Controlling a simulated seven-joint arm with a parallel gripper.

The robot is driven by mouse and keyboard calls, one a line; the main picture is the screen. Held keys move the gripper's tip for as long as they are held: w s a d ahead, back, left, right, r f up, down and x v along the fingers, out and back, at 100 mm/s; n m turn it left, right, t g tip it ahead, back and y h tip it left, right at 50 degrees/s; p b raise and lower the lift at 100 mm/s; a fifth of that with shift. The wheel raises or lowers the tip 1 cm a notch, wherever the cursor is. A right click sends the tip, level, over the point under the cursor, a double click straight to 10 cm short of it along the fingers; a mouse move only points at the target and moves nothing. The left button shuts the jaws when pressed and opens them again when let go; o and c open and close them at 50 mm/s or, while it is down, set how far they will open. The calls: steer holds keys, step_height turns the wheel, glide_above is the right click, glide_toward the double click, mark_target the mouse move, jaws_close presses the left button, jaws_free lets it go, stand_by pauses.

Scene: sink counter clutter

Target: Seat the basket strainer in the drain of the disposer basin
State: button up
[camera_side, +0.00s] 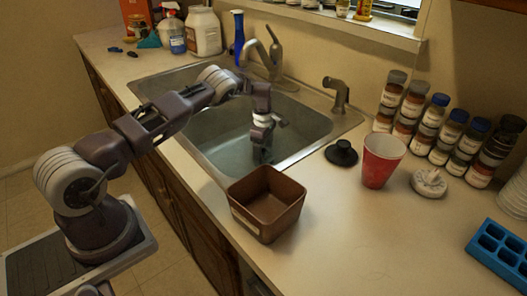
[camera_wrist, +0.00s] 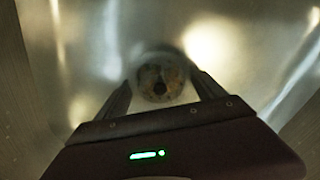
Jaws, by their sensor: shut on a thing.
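My gripper (camera_side: 262,154) reaches down into the metal sink basin (camera_side: 296,126), with its fingers low near the basin floor. In the wrist view, my gripper (camera_wrist: 160,84) has its fingers on either side of a small round metal piece with a brownish, dark-spotted centre, which I take to be the basket strainer (camera_wrist: 158,80). The fingers are shut on it. The drain cannot be told apart from it, so I cannot tell whether the strainer is in the opening or above it. In the side view the fingers and basin wall hide the strainer.
A brown square bin (camera_side: 262,205) stands at the sink's front corner. A black stopper (camera_side: 341,153), red cup (camera_side: 382,160) and white knobbed disc (camera_side: 429,183) sit to the right. The faucet (camera_side: 268,58) rises behind the basin.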

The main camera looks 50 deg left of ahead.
steer(key=shift+f, duration=0.3)
steer(key=o, duration=1.3)
steer(key=shift+r, duration=3.6)
